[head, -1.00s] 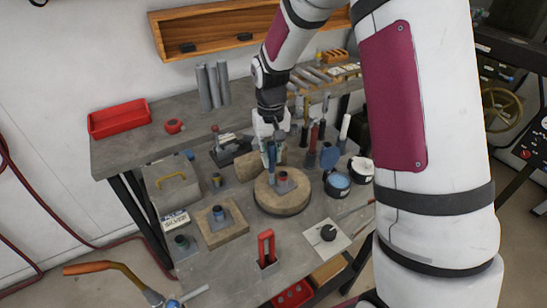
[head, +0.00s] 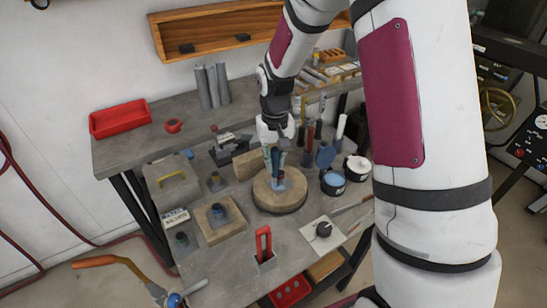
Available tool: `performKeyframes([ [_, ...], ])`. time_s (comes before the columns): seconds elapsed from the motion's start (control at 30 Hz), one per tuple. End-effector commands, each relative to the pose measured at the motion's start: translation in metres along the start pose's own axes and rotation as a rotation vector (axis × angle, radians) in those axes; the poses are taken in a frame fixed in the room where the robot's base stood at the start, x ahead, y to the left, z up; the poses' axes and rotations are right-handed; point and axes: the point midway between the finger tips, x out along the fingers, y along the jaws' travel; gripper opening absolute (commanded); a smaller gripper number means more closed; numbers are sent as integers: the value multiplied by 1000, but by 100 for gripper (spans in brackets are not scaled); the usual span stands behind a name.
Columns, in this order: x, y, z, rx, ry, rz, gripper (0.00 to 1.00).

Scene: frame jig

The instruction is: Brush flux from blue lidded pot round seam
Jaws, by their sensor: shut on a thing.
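My gripper (head: 274,150) is shut on a slim blue-handled brush and is above the round firebrick turntable (head: 278,203). The brush (head: 275,160) points down. Its lower end is at or just beside the small upright tube joint (head: 281,183) on the turntable; I cannot tell whether the bristles touch the seam. The blue pot (head: 333,184) stands open right of the turntable, pale blue flux showing inside. Its blue lid (head: 325,156) is tipped up behind it. The gripper and brush partly hide the joint.
A white-topped pot (head: 356,167) stands right of the blue pot. Upright tools crowd the space behind. Left are a square brick with a fitting (head: 221,225) and a grey box (head: 172,184). A red-handled tool (head: 264,246) stands in front.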

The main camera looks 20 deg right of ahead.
Motion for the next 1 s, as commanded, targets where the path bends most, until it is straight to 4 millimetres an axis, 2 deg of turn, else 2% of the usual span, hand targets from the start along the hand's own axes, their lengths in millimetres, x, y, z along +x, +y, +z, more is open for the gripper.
performKeyframes([
  [0.2, 1, 5, 16, 1, -9, 1, 0],
  [0.4, 2, 7, 21, 1, -9, 1, 0],
  [1.0, 2, -1, -3, 0, -6, 0, 0],
])
